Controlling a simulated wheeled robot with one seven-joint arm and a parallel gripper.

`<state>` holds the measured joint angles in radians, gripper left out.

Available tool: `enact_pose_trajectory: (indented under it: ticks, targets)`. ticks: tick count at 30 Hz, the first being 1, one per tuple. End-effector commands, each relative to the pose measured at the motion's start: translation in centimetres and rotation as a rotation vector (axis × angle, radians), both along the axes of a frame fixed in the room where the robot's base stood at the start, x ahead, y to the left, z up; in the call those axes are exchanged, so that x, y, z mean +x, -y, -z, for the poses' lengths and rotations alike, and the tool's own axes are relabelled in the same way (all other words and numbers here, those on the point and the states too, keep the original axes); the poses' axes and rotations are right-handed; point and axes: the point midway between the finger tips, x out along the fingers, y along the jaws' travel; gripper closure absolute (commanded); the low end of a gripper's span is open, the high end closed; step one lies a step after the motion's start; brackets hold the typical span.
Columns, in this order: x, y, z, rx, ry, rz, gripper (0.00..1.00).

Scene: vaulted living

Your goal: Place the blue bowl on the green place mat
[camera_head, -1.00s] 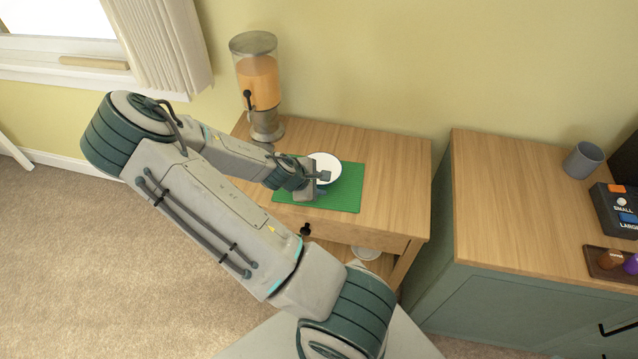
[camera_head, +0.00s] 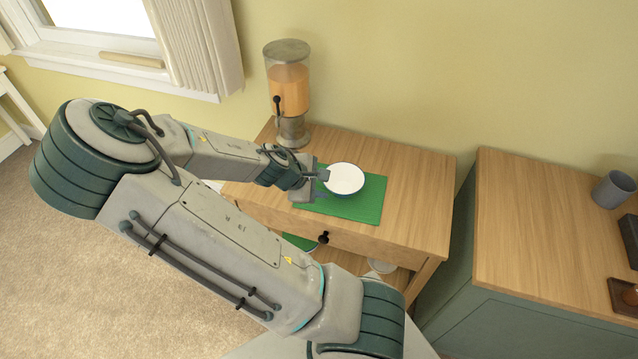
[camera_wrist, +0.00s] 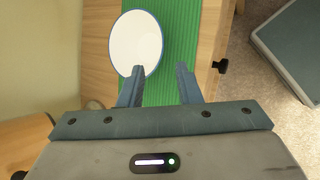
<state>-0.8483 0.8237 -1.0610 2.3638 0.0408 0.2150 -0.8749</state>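The blue bowl (camera_head: 345,178), white inside with a blue rim, sits upright on the green place mat (camera_head: 355,208) on the wooden side table. My gripper (camera_head: 322,182) is at the bowl's left edge in the head view. In the wrist view, the fingers (camera_wrist: 162,80) are apart with bare mat between them. The bowl (camera_wrist: 136,42) lies ahead and to the left there, its near rim at the left fingertip. I cannot tell whether they touch. The mat (camera_wrist: 172,30) also shows in the wrist view.
A drink dispenser (camera_head: 288,95) with orange liquid stands at the table's back left. A cabinet (camera_head: 540,235) with a grey cup (camera_head: 613,190) stands to the right. A white item (camera_head: 381,266) and a green item (camera_head: 298,242) show below the tabletop. The table's right side is clear.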

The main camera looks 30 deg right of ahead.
Motion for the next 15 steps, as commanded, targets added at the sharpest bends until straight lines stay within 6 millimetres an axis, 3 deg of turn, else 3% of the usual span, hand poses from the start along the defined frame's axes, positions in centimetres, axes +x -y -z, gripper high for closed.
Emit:
enact_pose_trajectory:
  ticks: [8, 15]
  targets:
    - [-1.1, -1.5, 0.1, 0.096, 0.011, 0.072, 0.69]
    - [-3.0, -5.9, -0.5, 0.363, 0.061, 0.271, 0.69]
